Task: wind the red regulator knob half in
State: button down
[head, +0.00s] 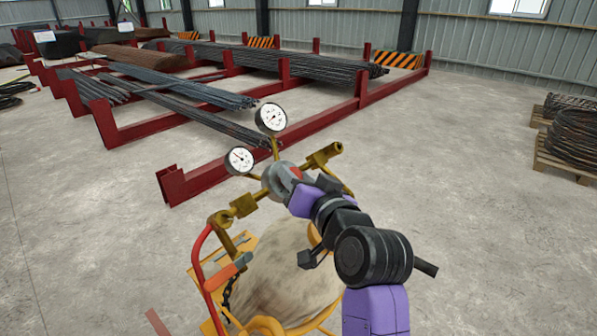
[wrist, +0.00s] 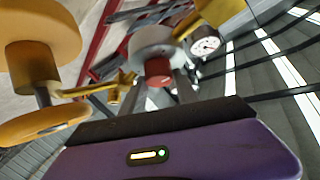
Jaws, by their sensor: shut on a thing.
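The regulator (head: 272,184) is a grey round body with brass fittings, above a cylinder on a yellow cart. Its red knob (head: 296,172) shows only as a small patch beside my gripper (head: 297,184). In the wrist view the red knob (wrist: 158,71) sits at the front of the grey regulator body (wrist: 152,40), between my two grey fingers (wrist: 158,88). My gripper is shut on the knob. Two white dial gauges, an upper one (head: 271,117) and a lower one (head: 240,160), stand on the regulator. One gauge (wrist: 205,46) also shows in the wrist view.
A red hose (head: 197,262) and brass fittings (head: 243,205) are left of the regulator. The yellow cart (head: 205,315) holds the pale cylinder (head: 285,275) below. Red racks of rebar (head: 185,188) stand behind. A pallet of coils (head: 562,165) is far right. Floor between is clear.

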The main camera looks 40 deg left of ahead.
jog(key=m+h, duration=0.1)
jog(key=m, duration=0.1)
jog(key=m+t+h, duration=0.1)
jog(key=m+h, duration=0.1)
jog(key=m, duration=0.1)
jog(key=shift+s+a+r+h, duration=0.15)
jog(key=shift+h, duration=0.15)
jog(key=m+h, duration=0.2)
jog(key=m, duration=0.2)
jog(key=shift+a+r+h, duration=0.1)
jog(key=shift+h, duration=0.2)
jog(key=m+h, duration=0.1)
jog(key=m, duration=0.1)
jog(key=m+g+h, duration=0.1)
jog(key=m, duration=0.1)
jog(key=shift+a+r+h, duration=0.1)
jog(key=shift+r+h, duration=0.05)
jog(key=shift+h, duration=0.25)
jog(key=shift+m+g+h, duration=0.7)
jog(key=shift+m+g, duration=0.2)
jog(key=shift+m, duration=0.7)
jog(key=c, duration=0.9)
grip_release()
jog(key=shift+a, duration=0.1)
